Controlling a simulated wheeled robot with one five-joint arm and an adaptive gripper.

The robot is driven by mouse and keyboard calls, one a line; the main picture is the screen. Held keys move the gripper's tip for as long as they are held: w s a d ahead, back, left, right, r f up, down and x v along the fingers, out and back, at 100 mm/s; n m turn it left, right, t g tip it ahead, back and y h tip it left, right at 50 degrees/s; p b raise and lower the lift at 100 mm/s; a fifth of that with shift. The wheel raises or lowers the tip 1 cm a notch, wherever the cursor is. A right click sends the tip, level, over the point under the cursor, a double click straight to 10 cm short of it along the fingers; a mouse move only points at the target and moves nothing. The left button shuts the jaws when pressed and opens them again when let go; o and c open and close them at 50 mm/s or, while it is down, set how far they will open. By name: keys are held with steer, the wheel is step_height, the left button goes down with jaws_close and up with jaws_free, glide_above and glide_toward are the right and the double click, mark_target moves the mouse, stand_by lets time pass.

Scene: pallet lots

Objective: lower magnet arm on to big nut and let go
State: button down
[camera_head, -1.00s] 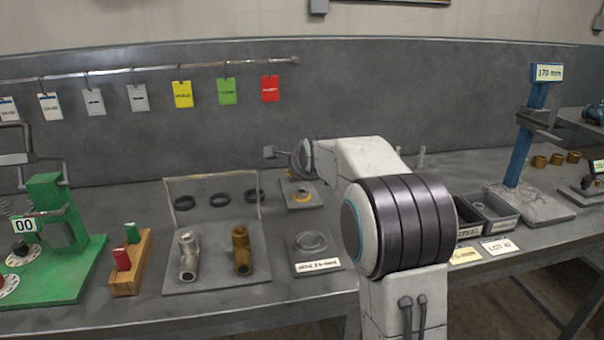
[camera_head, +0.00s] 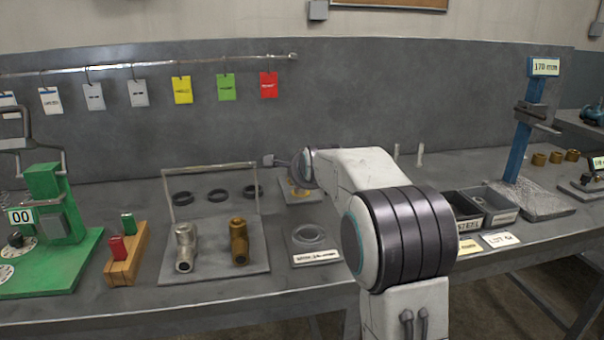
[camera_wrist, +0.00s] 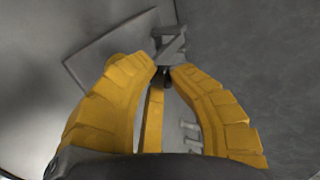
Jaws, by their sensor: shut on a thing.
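My gripper (camera_wrist: 166,74) has yellow fingers closed on a small dark piece below a grey block-shaped part, which I take to be the magnet arm (camera_wrist: 170,42). In the head view, a grey block end (camera_head: 267,160) shows just left of my wrist, above a small grey base plate (camera_head: 316,194). In that view my gripper is mostly hidden behind my own wrist and is low over that plate. I cannot make out the big nut for certain in either view, nor whether the magnet arm touches it.
Three dark rings (camera_head: 217,195) lie left of the plate. In front are a stand with two pipe fittings (camera_head: 239,242) and a plate with a grey ring (camera_head: 309,236). Two pale pegs (camera_head: 420,154) stand behind my arm; bins (camera_head: 497,208) and a blue post (camera_head: 523,145) are right.

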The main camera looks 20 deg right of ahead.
steer(key=shift+a+f, duration=0.25)
steer(key=shift+f, duration=0.4)
steer(key=c, duration=1.1)
jaws_free()
steer(key=shift+w, duration=0.2)
steer(key=shift+o, duration=0.2)
steer(key=shift+d+r, duration=0.1)
steer(key=shift+r, duration=0.1)
steer(key=shift+s+r, duration=0.35)
steer(key=shift+s, duration=0.15)
steer(key=v, duration=1)
steer(key=shift+s+a+r, duration=0.15)
steer(key=shift+s+a, duration=0.1)
steer(key=shift+s, duration=0.1)
